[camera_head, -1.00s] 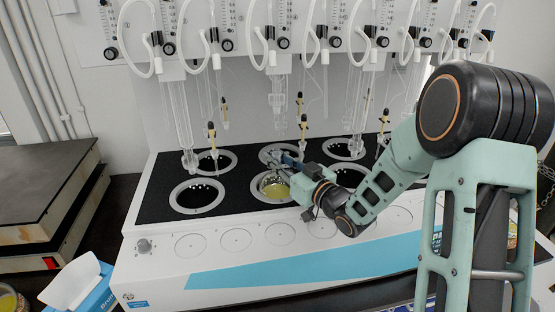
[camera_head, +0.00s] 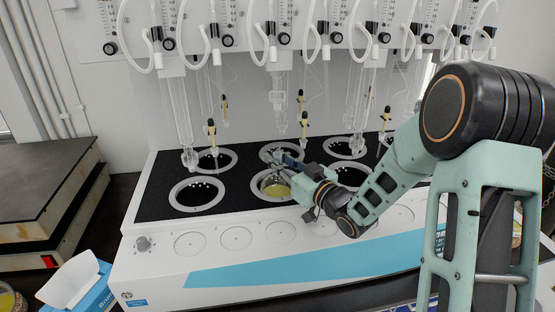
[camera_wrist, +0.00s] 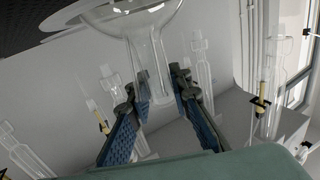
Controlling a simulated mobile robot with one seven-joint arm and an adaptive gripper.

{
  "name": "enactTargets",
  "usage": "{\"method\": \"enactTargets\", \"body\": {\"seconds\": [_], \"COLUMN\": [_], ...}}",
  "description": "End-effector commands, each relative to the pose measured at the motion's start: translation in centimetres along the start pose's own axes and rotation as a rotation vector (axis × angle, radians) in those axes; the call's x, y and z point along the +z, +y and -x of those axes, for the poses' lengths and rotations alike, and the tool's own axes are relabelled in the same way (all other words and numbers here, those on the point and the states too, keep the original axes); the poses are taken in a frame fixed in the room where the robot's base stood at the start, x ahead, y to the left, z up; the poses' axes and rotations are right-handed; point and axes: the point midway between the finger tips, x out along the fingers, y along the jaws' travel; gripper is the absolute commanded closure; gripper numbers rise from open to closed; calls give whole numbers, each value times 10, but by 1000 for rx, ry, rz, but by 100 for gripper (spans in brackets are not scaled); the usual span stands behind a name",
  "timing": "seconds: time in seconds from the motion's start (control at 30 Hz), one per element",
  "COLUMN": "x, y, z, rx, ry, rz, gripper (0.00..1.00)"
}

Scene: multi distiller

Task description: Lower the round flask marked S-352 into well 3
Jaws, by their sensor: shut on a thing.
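My gripper (camera_head: 288,166) is shut on the neck of a clear round flask (camera_wrist: 151,60). In the wrist view the fingers (camera_wrist: 162,100) close from both sides of the neck, and the round body is cut off by the picture's edge. In the head view the flask (camera_head: 275,188) shows yellow liquid. It sits low in the front middle well (camera_head: 257,192), within the white ring as far as I can see. Whether it touches the bottom is hidden. No S-352 mark or well number is readable.
The front left well (camera_head: 197,208) and back left well (camera_head: 232,160) are empty. A tissue box (camera_head: 92,292) stands at the lower left.

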Motion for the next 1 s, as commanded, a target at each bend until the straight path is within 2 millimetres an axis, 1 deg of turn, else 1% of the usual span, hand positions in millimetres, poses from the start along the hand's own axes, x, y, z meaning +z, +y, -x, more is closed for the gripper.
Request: {"method": "enactTargets", "body": {"seconds": [0.43,0.47,0.6,0.63,0.87,1.0], "x": [3,2,2,2,4,4], "y": [0,0,0,0,0,0], "z": [0,0,0,0,0,7], "rx": [0,0,0,0,0,1], "ry": [3,3,2,2,-2,-2], "rz": [1,1,1,1,-1,0], "gripper": [100,78,63,61,61,61]}}
